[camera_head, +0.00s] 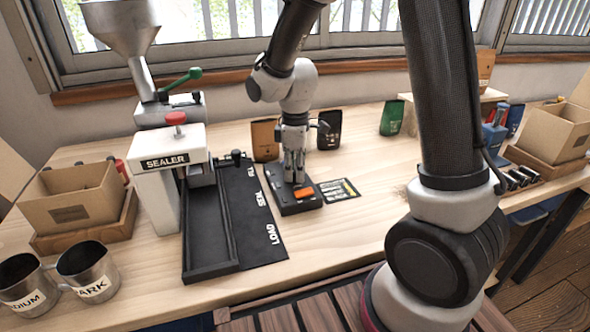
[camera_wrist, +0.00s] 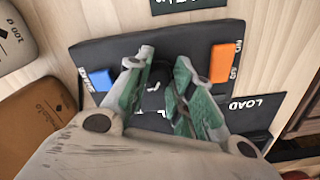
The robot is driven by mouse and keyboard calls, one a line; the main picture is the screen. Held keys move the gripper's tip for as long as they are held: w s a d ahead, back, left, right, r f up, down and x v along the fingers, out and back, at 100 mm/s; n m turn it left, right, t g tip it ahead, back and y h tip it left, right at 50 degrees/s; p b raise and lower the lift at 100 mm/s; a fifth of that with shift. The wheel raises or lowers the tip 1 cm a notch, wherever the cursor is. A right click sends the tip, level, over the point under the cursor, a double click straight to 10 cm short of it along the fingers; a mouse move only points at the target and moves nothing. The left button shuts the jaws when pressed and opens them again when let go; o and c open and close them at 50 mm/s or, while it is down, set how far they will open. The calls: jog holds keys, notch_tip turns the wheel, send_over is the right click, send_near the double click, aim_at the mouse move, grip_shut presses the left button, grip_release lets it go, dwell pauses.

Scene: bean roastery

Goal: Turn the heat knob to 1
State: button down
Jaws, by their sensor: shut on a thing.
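The dark control box (camera_head: 296,204) sits on the bench in the head view, with an orange switch (camera_head: 304,192) on it. In the wrist view the black panel (camera_wrist: 110,50) carries a blue button (camera_wrist: 100,80) at left and the orange switch at right. My gripper (camera_head: 294,178) points down onto this box. In the wrist view my gripper (camera_wrist: 160,68) has its green-padded fingers on either side of the dark heat knob (camera_wrist: 158,78), shut on it. The fingers hide most of the knob and the scale. A small white mark shows between them, but I cannot read the setting.
The sealer (camera_head: 165,180) and black mat (camera_head: 250,210) marked LOAD stand left of the box. A dark card (camera_head: 339,190) lies to its right. Pouches (camera_head: 265,140) stand behind. Metal cups (camera_head: 88,270) and cardboard boxes (camera_head: 75,200) are at left. Clear bench shows at front.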

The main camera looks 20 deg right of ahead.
jog(key=shift+n, duration=0.4)
jog(key=c, duration=1.2)
grip_release()
notch_tip(320, 180, up, 12)
